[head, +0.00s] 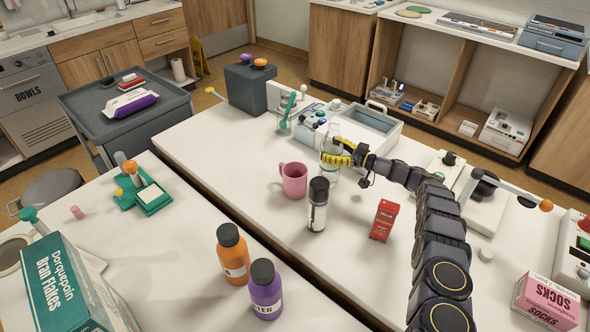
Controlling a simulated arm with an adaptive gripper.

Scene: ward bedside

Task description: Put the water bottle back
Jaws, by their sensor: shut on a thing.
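A clear, see-through bottle (330,172) with a pale cap stands upright near the middle of the white table in the head view. My gripper (341,153), with yellow fingers, reaches in from the right and is shut on this bottle around its middle. The fingers hide part of it. I cannot tell whether its base touches the table. A purple bottle (265,291) with a black cap, its label partly reading "TER", stands at the front. An orange bottle (233,256) with a black cap is beside it.
A pink mug (293,181) and a white bottle with a black cap (318,207) stand close to the held bottle. A red box (383,221) is to the right. An open grey tray (366,122) lies behind.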

